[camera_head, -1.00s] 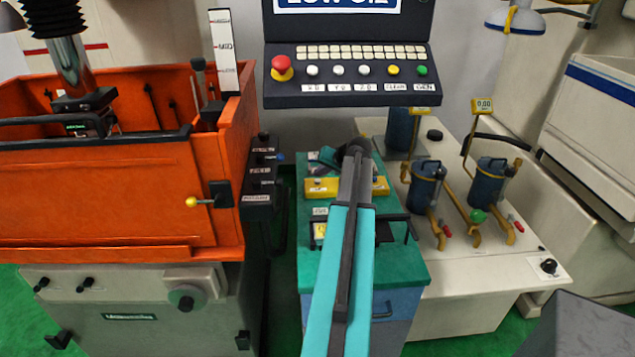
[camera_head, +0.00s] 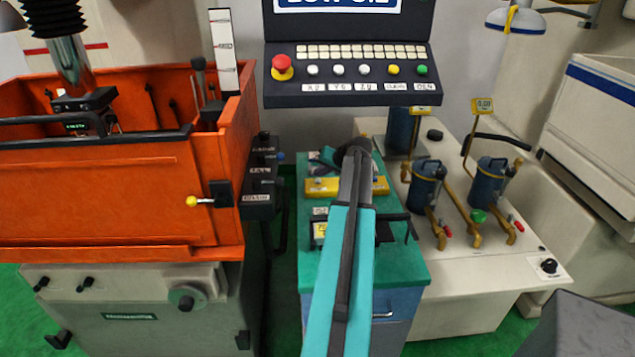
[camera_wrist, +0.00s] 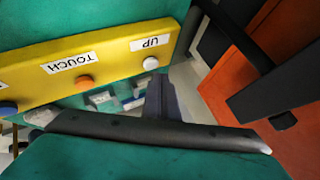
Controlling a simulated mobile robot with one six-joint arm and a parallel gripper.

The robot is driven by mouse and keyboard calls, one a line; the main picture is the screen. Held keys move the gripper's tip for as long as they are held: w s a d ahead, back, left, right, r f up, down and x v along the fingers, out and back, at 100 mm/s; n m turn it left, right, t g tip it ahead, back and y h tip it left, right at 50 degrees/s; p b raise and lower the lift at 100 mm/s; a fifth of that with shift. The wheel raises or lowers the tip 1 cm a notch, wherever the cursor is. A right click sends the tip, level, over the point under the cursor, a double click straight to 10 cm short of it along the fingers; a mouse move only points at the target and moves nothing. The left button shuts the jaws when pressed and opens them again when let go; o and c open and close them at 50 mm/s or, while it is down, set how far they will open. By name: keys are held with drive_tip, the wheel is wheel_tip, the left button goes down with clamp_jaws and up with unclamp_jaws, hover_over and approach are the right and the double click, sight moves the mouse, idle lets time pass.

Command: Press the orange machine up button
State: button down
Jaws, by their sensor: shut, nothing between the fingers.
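The yellow control box (camera_wrist: 105,60) fills the upper left of the wrist view. A white button (camera_wrist: 150,63) sits beside its UP label, an orange button (camera_wrist: 84,82) beside the TOUCH label, and a blue button (camera_wrist: 8,108) at the left edge. My gripper (camera_wrist: 157,80) is shut and empty, its dark tip just below the white button in the picture. I cannot tell whether they touch. The yellow box (camera_head: 322,188) also shows in the head view on the teal-topped cabinet, partly behind my arm. The orange machine (camera_head: 95,200) stands at left.
The teal cabinet top (camera_head: 312,268) carries small items around the box. A black console (camera_head: 350,88) with a red stop button hangs above and behind. A white bench (camera_head: 480,285) with blue canisters stands at right. A dark gap lies between orange machine and cabinet.

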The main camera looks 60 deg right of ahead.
drive_tip(key=shift+f, duration=0.4)
